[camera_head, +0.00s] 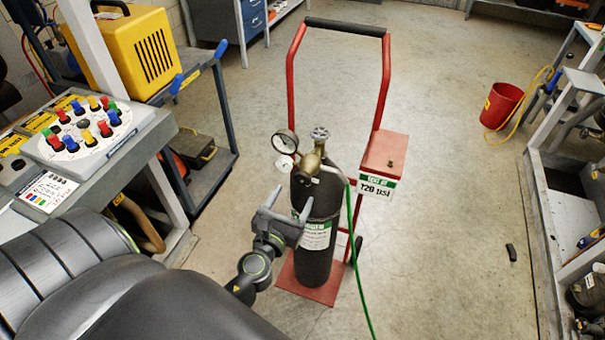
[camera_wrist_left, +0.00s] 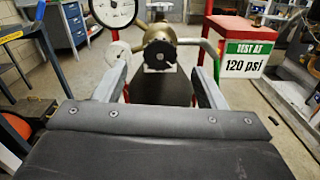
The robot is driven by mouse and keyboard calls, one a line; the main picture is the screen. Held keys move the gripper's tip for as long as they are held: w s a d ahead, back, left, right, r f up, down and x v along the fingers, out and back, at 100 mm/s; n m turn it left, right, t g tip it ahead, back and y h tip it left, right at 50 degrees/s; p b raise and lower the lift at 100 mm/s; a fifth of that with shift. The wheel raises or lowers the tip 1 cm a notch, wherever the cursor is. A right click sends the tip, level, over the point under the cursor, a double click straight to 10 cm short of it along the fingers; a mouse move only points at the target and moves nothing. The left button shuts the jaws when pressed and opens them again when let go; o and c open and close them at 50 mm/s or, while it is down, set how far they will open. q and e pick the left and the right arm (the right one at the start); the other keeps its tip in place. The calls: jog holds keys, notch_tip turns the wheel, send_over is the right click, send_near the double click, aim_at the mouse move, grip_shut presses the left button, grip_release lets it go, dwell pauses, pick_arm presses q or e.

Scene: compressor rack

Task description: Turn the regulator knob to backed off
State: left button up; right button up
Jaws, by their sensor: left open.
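A dark gas cylinder (camera_head: 318,255) stands upright on a red hand cart (camera_head: 312,288). On top sits a brass regulator (camera_head: 309,163), also in the left wrist view (camera_wrist_left: 160,32). A dark lobed knob (camera_wrist_left: 160,56) with a pale centre faces the wrist camera. A round white gauge (camera_head: 285,141) and a smaller white disc (camera_wrist_left: 118,52) are to its left. A grey handwheel (camera_head: 320,133) tops the valve. My left gripper (camera_head: 291,199) is open, in front of the regulator. In the wrist view the knob appears between its fingers, apparently beyond the tips. My right gripper is not in view.
A green hose (camera_head: 354,240) runs from the regulator to the floor. A red box (camera_head: 385,152) on the cart carries a "TEST AT 120 psi" sign (camera_head: 376,187). A control panel (camera_head: 88,140) stands left. A red bucket (camera_head: 501,106) is at right. The floor between is mostly clear.

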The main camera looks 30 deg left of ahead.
aim_at(302, 181)
pick_arm(q)
jog(key=p+x, duration=0.1)
jog(key=x, duration=0.6)
jog(key=shift+w, duration=0.2)
jog(key=c, duration=1)
